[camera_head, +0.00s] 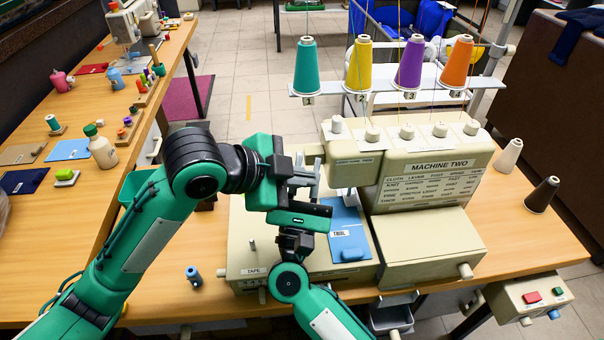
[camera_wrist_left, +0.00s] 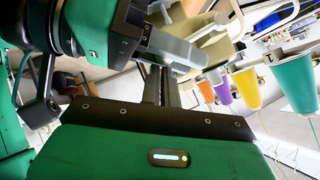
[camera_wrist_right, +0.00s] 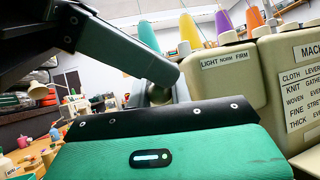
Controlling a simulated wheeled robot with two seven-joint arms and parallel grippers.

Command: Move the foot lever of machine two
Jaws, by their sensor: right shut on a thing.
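Machine two (camera_head: 430,165) is a beige machine on the table, with a LIGHT NORM FIRM label (camera_wrist_right: 230,58) on its left head. A grey piece beside that label looks like the foot lever (camera_head: 314,151), mostly hidden by my grippers. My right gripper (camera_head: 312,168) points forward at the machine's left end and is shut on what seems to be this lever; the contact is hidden. My left gripper (camera_head: 299,181) comes in from the left, crosses close to the right one, and its dark fingers (camera_wrist_left: 162,86) look shut and empty in the left wrist view.
Teal (camera_head: 306,67), yellow (camera_head: 358,64), purple (camera_head: 409,63) and orange (camera_head: 457,62) spools stand above the machine. A blue cloth (camera_head: 345,228) lies on its bed. A side table (camera_head: 90,210) holds small items at left.

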